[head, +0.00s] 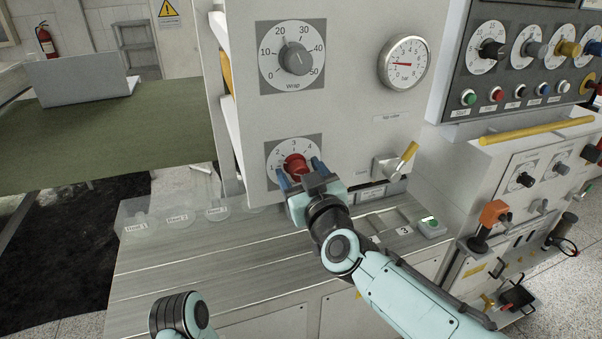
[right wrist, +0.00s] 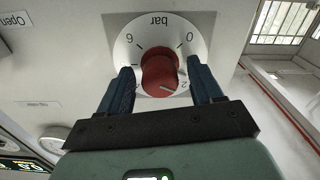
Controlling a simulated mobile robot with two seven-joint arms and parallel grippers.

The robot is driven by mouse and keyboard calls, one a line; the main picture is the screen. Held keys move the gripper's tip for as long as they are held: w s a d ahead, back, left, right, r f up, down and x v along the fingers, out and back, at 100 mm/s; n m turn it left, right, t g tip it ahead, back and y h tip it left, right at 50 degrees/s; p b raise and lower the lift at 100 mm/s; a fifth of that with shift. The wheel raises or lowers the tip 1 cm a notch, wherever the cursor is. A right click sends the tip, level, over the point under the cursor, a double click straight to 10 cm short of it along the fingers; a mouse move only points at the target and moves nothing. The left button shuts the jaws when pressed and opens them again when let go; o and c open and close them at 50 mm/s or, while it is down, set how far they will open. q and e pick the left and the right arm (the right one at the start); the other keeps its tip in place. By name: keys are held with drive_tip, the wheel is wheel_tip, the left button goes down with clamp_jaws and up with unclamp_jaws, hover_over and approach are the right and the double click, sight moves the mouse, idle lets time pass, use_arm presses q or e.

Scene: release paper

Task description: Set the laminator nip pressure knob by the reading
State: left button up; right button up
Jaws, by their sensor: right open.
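The red knob (head: 296,167) sits on a round white dial on the grey front panel; the right wrist view also shows the red knob (right wrist: 160,70) and "bar" on its dial. Its white pointer line is near the 2 there. My right gripper (head: 299,170) is open, one blue finger on each side of the knob, with gaps visible in the wrist view. The round gauge (head: 404,64) at upper right has a red needle pointing left; its exact reading is too small to tell. Part of my left arm shows at the bottom; its gripper is out of view.
A grey Wrap knob (head: 295,60) is above the red one, its pointer near 20. A yellow-handled valve (head: 402,160) is close on the right. A metal bench (head: 200,265) runs below the panel. A control panel with several knobs and buttons stands at right.

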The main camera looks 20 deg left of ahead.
drive_tip(key=c, duration=1.1)
drive_tip(key=shift+o, duration=0.2)
drive_tip(key=m, duration=0.5)
drive_tip(key=shift+m, duration=0.4)
drive_tip(key=m+b, duration=0.1)
drive_tip(key=m, duration=0.9)
drive_tip(key=shift+m+b, duration=0.3)
drive_tip(key=shift+m, duration=0.1)
use_arm(q)
drive_tip(key=shift+s+f+b, duration=0.2)
drive_tip(key=shift+s+f, duration=0.3)
drive_tip(key=shift+f, duration=0.25)
drive_tip(key=shift+s+f+b, duration=0.2)
drive_tip(key=shift+s+f, duration=0.3)
drive_tip(key=shift+f, duration=0.25)
use_arm(e)
drive_tip(key=shift+m, duration=2.6)
